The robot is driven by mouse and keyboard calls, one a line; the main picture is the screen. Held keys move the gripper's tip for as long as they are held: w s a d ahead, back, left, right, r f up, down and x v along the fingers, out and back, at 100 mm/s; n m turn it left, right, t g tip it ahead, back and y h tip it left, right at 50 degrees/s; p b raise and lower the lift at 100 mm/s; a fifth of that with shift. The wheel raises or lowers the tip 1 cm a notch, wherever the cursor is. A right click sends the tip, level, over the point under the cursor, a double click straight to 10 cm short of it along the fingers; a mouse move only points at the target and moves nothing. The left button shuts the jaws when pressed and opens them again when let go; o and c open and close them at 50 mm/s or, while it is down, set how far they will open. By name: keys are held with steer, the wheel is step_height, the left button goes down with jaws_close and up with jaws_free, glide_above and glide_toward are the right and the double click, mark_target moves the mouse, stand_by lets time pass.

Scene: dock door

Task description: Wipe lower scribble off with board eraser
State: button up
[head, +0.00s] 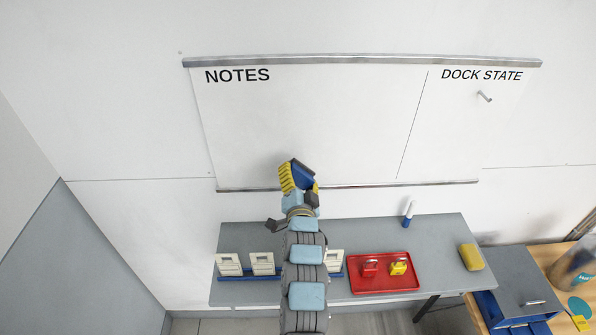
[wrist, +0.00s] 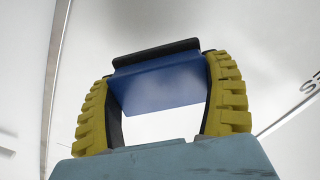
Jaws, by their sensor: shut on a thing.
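The whiteboard (head: 320,120) hangs on the wall, with a "NOTES" area on the left and a "DOCK STATE" area on the right. My gripper (head: 298,177) is in front of the lower middle of the NOTES area. Its yellow fingers are shut on the board eraser (head: 304,173), a blue block with a dark pad, also clear in the wrist view (wrist: 160,82). The pad is at the end away from my palm, towards the board; I cannot tell whether it touches. No scribble shows on the visible board; the part behind my gripper and eraser is hidden.
A grey table (head: 440,235) stands below the board. On it are white cards in blue holders (head: 262,264), a red tray (head: 385,286) with padlocks, a marker (head: 408,213) and a yellow block (head: 471,257). A metal ledge (head: 400,184) runs along the board's bottom.

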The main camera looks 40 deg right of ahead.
steer(key=shift+s+a, duration=0.15)
steer(key=shift+s, duration=0.05)
steer(key=shift+v, duration=1.55)
